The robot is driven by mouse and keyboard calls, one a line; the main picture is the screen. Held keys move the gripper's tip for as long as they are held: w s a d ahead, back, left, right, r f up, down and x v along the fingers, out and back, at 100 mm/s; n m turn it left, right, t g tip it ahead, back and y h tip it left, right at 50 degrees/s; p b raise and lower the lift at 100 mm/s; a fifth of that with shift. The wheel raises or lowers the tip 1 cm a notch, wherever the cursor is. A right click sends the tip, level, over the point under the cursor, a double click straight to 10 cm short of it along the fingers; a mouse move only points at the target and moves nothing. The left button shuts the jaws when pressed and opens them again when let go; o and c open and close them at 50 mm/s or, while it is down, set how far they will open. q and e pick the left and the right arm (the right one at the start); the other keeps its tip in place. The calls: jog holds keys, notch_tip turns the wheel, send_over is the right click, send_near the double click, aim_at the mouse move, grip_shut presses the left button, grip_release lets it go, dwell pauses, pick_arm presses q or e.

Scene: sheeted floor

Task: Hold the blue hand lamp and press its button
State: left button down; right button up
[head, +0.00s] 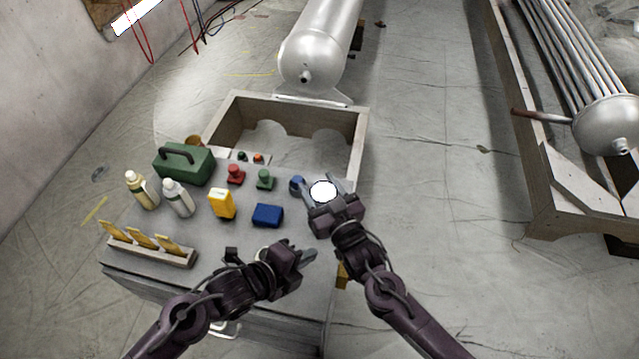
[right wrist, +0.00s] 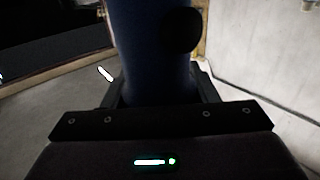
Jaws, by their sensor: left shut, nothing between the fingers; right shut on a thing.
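My right gripper (head: 327,190) is shut on the blue hand lamp, above the right edge of the grey table. In the head view, a bright white round face (head: 323,191) shows at its fingers. In the right wrist view, the blue hand lamp (right wrist: 152,50) stands as a thick blue cylinder between the fingers. A dark round spot (right wrist: 182,30) lies on its side; I cannot tell if it is the button. My left gripper (head: 310,254) is shut and empty, lower in the picture, over the table's near right part and apart from the lamp.
The table (head: 225,240) holds a green toolbox (head: 184,163), two bottles (head: 176,197), a yellow item (head: 222,204), a dark blue box (head: 267,215), red (head: 235,174) and green (head: 264,179) knobs, and a rack (head: 150,250). A wooden crate (head: 355,118) stands behind.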

jog(key=o, duration=1.1)
jog(key=shift+o, duration=0.2)
